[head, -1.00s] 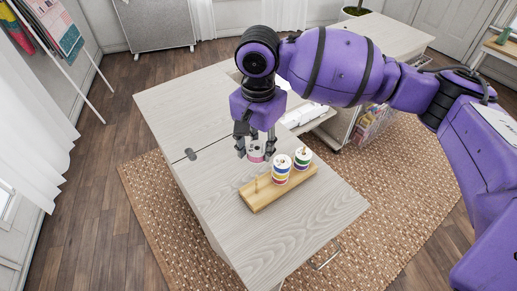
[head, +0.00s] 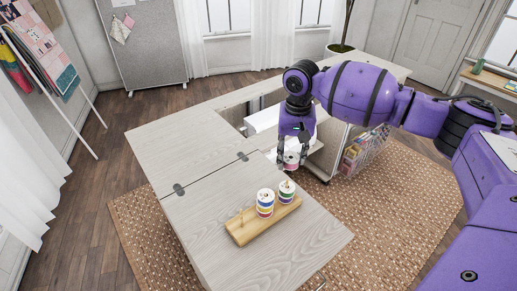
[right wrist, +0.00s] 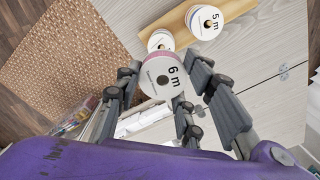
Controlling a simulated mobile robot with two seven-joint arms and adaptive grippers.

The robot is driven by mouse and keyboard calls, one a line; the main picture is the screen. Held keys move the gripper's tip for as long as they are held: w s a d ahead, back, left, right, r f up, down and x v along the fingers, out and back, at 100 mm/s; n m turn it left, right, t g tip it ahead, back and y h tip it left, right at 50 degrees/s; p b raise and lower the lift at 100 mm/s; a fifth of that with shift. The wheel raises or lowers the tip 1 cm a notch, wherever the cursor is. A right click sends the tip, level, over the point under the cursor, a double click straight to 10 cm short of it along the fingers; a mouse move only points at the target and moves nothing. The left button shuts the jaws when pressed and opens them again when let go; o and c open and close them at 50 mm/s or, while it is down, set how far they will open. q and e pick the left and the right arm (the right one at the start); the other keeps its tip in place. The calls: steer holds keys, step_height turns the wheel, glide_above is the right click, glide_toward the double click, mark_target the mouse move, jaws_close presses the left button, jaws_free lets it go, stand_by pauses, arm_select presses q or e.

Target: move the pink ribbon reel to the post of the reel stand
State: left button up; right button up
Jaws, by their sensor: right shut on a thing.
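The pink ribbon reel (head: 291,159) has white end faces and a pink band. My right gripper (head: 291,163) is shut on it and holds it beyond the reel stand, near the table's back right edge. In the right wrist view the reel (right wrist: 161,76) shows a "6 m" label between my fingers. The wooden reel stand (head: 243,235) lies on the table, nearer the front. Its left post (head: 241,217) is bare. Its other two posts carry stacks of reels. My left gripper is not in view.
The middle stack (head: 265,203) and right stack (head: 286,192) stand close together. The pale wooden table (head: 205,225) is clear left of the stand. An open well (head: 240,117) lies behind. A wire rack (head: 365,150) hangs on the right side.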

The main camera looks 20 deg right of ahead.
steer(key=shift+f+n, duration=0.2)
steer(key=shift+n, duration=0.2)
steer(key=shift+f, duration=0.25)
step_height(320, 180, down, 4)
steer(key=b, duration=0.3)
steer(key=shift+a, duration=0.1)
steer(key=shift+f, duration=0.7)
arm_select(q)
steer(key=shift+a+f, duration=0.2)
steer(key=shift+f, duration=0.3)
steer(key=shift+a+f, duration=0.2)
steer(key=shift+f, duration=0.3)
arm_select(e)
steer(key=shift+f, duration=0.1)
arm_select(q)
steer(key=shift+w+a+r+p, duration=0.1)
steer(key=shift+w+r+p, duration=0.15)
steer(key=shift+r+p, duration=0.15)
arm_select(e)
steer(key=shift+f, duration=1.5)
